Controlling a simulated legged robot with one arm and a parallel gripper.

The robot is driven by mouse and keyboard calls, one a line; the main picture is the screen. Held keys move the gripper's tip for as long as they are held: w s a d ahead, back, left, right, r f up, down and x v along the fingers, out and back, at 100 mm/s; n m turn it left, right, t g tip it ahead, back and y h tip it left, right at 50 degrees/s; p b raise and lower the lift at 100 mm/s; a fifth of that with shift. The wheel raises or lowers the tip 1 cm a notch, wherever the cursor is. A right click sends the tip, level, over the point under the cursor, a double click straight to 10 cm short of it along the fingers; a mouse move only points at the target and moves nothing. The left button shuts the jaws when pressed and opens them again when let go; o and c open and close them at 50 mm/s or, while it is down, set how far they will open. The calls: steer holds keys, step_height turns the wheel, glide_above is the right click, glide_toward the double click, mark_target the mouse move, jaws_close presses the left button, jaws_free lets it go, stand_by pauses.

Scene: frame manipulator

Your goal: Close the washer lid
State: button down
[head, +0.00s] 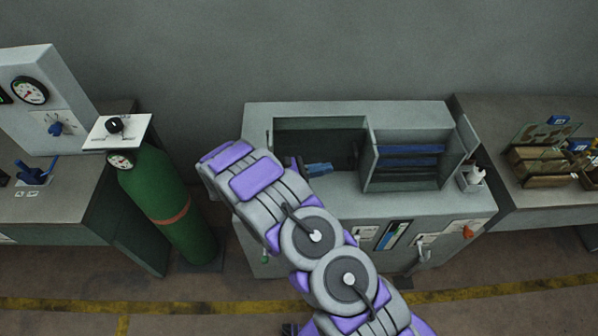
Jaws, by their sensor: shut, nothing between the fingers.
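The washer (478,207) is a grey cabinet with a recessed dark opening (345,145) in its top left. A box-like section with several blue bars (408,166) stands at the right of this opening. A slanted grey panel (458,152) stands at its right edge; I cannot tell for sure which part is the lid. A small blue piece (318,169) shows in the opening, partly behind my arm. My arm reaches up and left across the washer's front left.
A green gas cylinder (165,205) stands left of the washer, beside a bench with a gauge panel (45,95). A bench on the right carries a wooden tray (545,165). A yellow line (500,295) crosses the floor.

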steer(key=d+b, duration=0.5)
steer(key=d, duration=3.4)
steer(key=shift+d, duration=0.4)
steer(key=shift+s+d+r, duration=0.1)
steer(key=shift+s+d, duration=0.05)
